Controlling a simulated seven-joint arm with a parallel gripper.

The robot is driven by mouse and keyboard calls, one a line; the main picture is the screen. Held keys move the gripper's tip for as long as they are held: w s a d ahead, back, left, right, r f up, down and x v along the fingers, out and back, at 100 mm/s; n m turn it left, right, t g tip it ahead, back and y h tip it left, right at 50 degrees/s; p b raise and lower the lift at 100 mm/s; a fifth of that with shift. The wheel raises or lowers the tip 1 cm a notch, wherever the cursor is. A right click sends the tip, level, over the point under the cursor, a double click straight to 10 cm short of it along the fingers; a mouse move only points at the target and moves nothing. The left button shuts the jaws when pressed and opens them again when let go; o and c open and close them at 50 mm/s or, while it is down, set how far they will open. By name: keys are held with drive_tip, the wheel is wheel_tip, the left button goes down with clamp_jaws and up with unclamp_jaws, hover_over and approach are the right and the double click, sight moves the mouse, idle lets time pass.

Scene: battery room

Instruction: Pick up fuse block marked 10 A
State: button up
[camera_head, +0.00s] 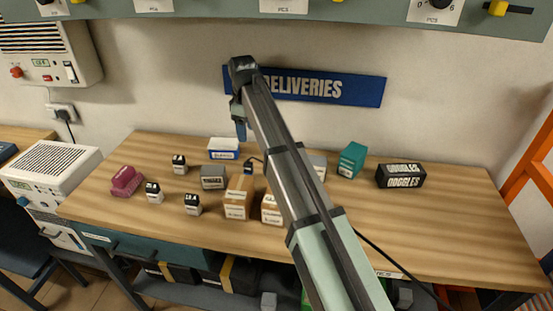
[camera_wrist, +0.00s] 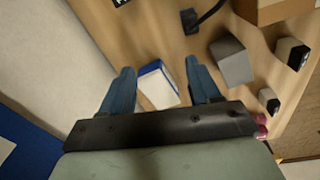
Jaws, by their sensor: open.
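A small black-and-white fuse block (camera_head: 192,204) stands at the front left of the bench; its mark looks like 10 A. Two similar blocks stand near it, one (camera_head: 153,192) to its left and one (camera_head: 179,164) behind; I cannot read their marks surely. My gripper (camera_head: 240,131) is open and empty above the back of the bench, behind and right of the fuse blocks. In the wrist view its blue fingers (camera_wrist: 160,88) are spread, with a blue-and-white box (camera_wrist: 157,84) seen between them below. Two black-and-white blocks (camera_wrist: 290,53) (camera_wrist: 268,98) show at right there, marks unreadable.
A grey box (camera_head: 214,178) and cardboard boxes (camera_head: 238,198) stand right of the 10 A block. A pink object (camera_head: 126,180) lies at left. A teal box (camera_head: 352,159) and a black goggles box (camera_head: 400,177) stand at right. The bench's right front is clear.

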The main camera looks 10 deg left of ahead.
drive_tip(key=w+d, duration=0.1)
drive_tip(key=d, duration=0.2)
drive_tip(key=w+d+n, duration=0.1)
drive_tip(key=d, duration=0.2)
drive_tip(key=w+d+n+g, duration=0.1)
drive_tip(key=d, duration=0.2)
drive_tip(key=shift+w+d+f, duration=0.15)
drive_tip(key=shift+d+f, duration=0.1)
drive_tip(key=shift+d, duration=0.15)
wheel_tip(320, 180, down, 7)
drive_tip(key=shift+a+f, duration=0.3)
drive_tip(key=shift+f, duration=1.25)
drive_tip(key=shift+a+f, duration=0.15)
drive_tip(key=shift+f, duration=1.25)
drive_tip(key=c, duration=1.1)
drive_tip(key=shift+r, duration=0.15)
